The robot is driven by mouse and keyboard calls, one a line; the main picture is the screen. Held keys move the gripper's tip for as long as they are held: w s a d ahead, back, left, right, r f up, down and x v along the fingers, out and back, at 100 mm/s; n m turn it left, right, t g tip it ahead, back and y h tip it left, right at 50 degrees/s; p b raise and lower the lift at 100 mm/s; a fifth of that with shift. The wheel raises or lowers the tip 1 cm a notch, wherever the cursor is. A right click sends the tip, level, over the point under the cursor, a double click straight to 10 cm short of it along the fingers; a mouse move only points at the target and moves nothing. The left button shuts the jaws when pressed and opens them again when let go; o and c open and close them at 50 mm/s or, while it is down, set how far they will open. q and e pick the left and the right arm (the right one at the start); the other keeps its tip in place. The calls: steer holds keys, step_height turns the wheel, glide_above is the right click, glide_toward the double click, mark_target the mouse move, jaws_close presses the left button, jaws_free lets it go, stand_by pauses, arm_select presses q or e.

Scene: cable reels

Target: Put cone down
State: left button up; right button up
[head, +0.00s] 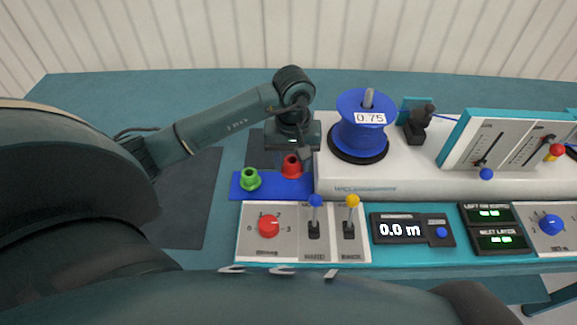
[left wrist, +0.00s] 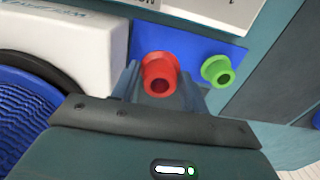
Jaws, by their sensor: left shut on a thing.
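A red cone (head: 292,166) is at the right part of the blue tray (head: 240,190), under my left gripper (head: 298,150). In the left wrist view the red cone (left wrist: 159,74) sits between the fingers of my left gripper (left wrist: 160,85), which is shut on it. The blue tray (left wrist: 215,47) lies behind and below the cone. I cannot tell whether the cone touches the tray. A green cone (head: 251,179) stands at the left part of the tray and also shows in the left wrist view (left wrist: 218,71). My right gripper is not in view.
A white machine (head: 335,185) carries a blue reel (head: 363,135) labelled 0.75, right of my left gripper. In front is a control panel with a red knob (head: 268,226), a blue lever (head: 315,201) and a yellow lever (head: 352,201). A dark mat (head: 190,215) lies left of the tray.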

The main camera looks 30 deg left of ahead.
mark_target(292, 174)
arm_select(q)
step_height(292, 174, down, 4)
steer(key=shift+r, duration=0.15)
steer(key=shift+f, duration=0.6)
steer(key=o, duration=0.6)
steer(key=shift+r, duration=0.1)
steer(key=o, duration=0.4)
